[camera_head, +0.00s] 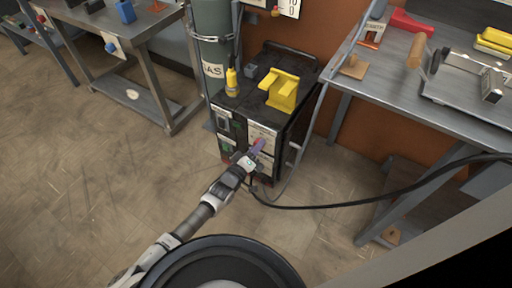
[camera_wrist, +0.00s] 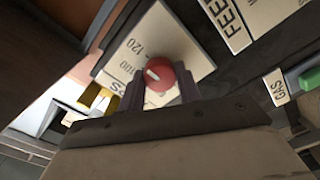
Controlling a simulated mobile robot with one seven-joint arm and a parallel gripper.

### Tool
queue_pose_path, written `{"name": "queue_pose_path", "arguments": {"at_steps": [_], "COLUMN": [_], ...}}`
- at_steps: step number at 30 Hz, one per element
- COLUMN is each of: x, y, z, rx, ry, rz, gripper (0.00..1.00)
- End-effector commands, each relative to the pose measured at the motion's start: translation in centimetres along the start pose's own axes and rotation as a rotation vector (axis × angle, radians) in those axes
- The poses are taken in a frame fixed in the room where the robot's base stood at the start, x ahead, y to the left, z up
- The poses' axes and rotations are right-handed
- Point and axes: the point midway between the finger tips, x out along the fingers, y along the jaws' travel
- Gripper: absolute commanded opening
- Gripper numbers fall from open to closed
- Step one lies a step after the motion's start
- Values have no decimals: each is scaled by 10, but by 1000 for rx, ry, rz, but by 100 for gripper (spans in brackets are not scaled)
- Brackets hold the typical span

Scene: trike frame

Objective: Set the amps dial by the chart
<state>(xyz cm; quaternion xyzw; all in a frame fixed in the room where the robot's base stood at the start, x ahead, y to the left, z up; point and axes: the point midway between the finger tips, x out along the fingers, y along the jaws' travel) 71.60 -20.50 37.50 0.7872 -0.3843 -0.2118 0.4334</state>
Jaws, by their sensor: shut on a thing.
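The amps dial is a red knob (camera_wrist: 160,83) with a white pointer mark, on a pale scale plate (camera_wrist: 136,50) where "120" and "100" can be read. My gripper (camera_wrist: 160,92) is shut on the dial, one finger on each side of it. In the head view my gripper (camera_head: 254,154) reaches the front of the black welding machine (camera_head: 229,106), and the red dial (camera_head: 259,142) shows just past the fingertips. Part of the scale is hidden behind the fingers. The chart cannot be made out for certain in either view.
A green switch (camera_wrist: 310,78) sits by a "GAS" label (camera_wrist: 276,88), and a "FEED" label (camera_wrist: 225,22) is near the dial. A grey gas cylinder (camera_head: 212,45) stands behind the machine. A black cable (camera_head: 340,204) runs right. Metal benches stand on both sides; the left floor is clear.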

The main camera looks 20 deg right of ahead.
Motion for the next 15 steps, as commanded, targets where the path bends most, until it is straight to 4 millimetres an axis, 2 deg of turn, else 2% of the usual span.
{"name": "queue_pose_path", "arguments": {"at_steps": [15], "x": [-1], "y": [-1], "z": [0], "rx": [42], "ry": [0], "rz": [-2], "gripper": [11]}}
